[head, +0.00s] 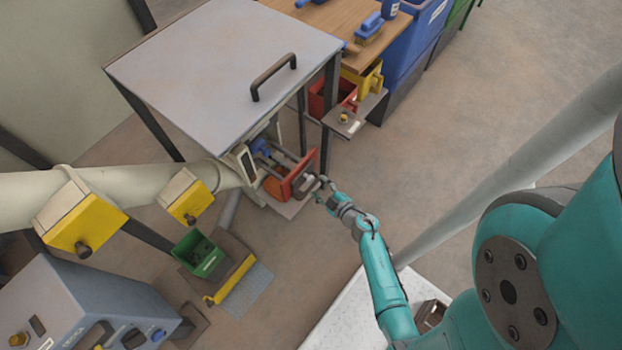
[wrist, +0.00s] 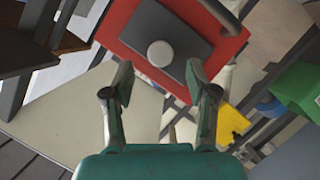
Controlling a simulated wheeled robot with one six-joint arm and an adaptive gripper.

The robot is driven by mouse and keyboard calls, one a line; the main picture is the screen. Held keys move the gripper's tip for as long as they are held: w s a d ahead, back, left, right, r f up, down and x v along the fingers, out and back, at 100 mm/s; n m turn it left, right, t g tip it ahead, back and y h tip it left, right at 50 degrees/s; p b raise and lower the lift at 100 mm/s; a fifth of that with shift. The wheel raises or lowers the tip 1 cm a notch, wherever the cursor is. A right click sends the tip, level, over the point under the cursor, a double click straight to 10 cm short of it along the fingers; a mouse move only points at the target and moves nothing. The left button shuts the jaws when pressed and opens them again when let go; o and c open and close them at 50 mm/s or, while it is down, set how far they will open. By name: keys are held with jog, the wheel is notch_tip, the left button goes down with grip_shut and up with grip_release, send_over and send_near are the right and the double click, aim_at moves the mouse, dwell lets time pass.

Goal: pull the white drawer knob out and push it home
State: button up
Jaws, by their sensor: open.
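In the wrist view a round white knob (wrist: 160,53) sits on a dark grey plate (wrist: 178,30) fixed to a red panel (wrist: 122,42). My gripper (wrist: 160,85) is open, its two fingers spread wide below the knob in that view. The knob shows beyond the gap between the fingertips, and nothing is between them. In the head view my gripper (head: 321,188) is at the red panel (head: 297,172) under the grey-topped table. The knob itself is too small or hidden to make out there.
The table top (head: 225,50) with a dark handle (head: 273,77) overhangs the panel. A small ledge (head: 352,118) juts out at right. A green bin (head: 198,256) stands on the floor at left. Yellow boxes (head: 84,224) hang on the pale pipe. Floor at right is clear.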

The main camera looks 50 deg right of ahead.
aim_at(312, 181)
jog(key=shift+x, duration=2.8)
grip_shut()
